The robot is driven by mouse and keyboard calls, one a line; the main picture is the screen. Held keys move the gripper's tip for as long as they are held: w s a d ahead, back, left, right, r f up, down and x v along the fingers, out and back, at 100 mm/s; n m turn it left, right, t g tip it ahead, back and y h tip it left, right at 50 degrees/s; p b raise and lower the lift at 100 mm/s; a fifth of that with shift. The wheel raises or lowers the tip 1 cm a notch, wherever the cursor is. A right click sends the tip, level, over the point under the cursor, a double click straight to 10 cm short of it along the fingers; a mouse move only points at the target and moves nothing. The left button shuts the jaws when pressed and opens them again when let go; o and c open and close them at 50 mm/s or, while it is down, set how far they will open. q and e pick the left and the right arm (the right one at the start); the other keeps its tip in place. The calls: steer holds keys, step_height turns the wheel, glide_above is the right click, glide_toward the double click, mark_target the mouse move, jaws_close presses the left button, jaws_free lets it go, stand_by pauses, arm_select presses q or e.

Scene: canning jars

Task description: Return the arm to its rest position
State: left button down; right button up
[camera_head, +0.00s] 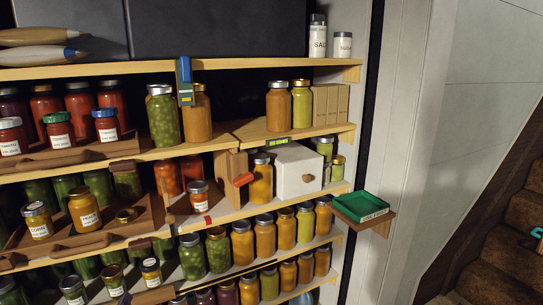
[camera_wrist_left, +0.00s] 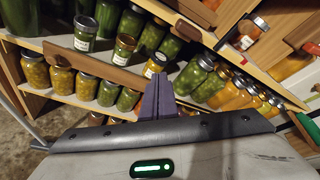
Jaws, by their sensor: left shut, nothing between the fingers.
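My left gripper (camera_wrist_left: 158,84) shows in the left wrist view as two dark purple fingers pressed together at the middle of the picture. It is shut and empty. Its fingertips point toward the shelves of jars, with a small labelled jar (camera_wrist_left: 154,66) just behind them in the picture; I cannot tell how far apart they are. My grey wrist housing fills the bottom of that view. My right gripper is in neither view.
Wooden shelves (camera_head: 205,152) crowded with filled jars stand ahead. A white drawer box (camera_head: 297,171) sits on a middle shelf. A green tray (camera_head: 360,207) rests on a small ledge at the right. Stairs (camera_head: 500,262) lie at the lower right. A pale wall (camera_head: 490,100) is bare.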

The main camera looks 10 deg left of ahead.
arm_select(q)
steer(key=s+d+f+n+g+h, duration=0.3)
steer(key=s+d+f+n+h, duration=0.2)
steer(key=s+d+f+n, duration=0.75)
steer(key=s+d+f+n+g+h, duration=0.1)
steer(key=s+d+f+n+h, duration=0.2)
steer(key=s+d+n, duration=0.6)
steer(key=s+d, duration=0.5)
steer(key=shift+d+f, duration=0.2)
steer(key=shift+f, duration=0.15)
steer(key=shift+s, duration=0.1)
